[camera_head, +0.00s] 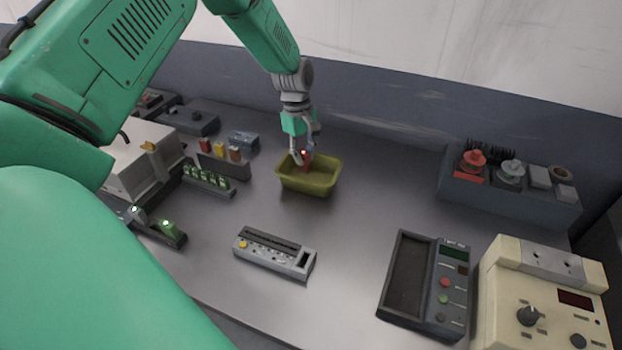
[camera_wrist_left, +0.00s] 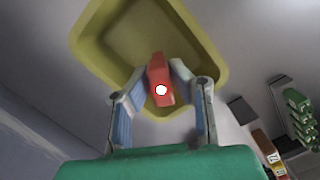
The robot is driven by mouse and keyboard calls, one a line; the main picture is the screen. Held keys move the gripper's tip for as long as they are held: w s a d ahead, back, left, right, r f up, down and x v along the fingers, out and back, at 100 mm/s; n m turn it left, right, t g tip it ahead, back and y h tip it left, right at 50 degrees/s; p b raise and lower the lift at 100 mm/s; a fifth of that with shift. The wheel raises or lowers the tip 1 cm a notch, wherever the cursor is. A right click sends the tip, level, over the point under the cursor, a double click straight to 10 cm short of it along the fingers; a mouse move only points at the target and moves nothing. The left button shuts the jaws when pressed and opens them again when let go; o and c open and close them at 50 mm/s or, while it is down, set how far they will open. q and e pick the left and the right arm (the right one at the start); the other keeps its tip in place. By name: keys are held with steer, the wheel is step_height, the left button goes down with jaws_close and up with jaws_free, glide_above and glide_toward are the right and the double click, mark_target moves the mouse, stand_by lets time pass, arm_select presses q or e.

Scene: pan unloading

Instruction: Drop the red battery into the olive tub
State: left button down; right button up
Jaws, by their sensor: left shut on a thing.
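The olive tub (camera_head: 311,186) stands on the grey table near the back wall, in the middle of the head view. My left gripper (camera_head: 304,157) points down over the tub's back part. It is shut on the red battery (camera_wrist_left: 160,80), which has a bright white spot on its end. In the head view only a little of the battery shows between the fingers. In the left wrist view the battery is held over the tub (camera_wrist_left: 190,30), near its rim; whether it touches the tub cannot be told. My right gripper is not in view.
A rack with several coloured cells (camera_head: 224,163) and a row of green cells (camera_head: 208,181) stand left of the tub. A grey panel (camera_head: 274,252) lies in front. A dark tray device (camera_head: 425,285) and a cream box (camera_head: 540,300) stand at right. The table right of the tub is clear.

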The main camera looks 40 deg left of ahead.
arm_select(q)
steer(key=shift+f, duration=0.45)
steer(key=shift+s+a, duration=0.1)
steer(key=c, duration=1.4)
jaws_free()
steer(key=shift+a, duration=0.1)
step_height(320, 180, up, 12)
steer(key=a, duration=0.1)
steer(key=shift+w+a+f, duration=0.15)
steer(key=shift+w+a, duration=0.1)
steer(key=shift+a, duration=0.15)
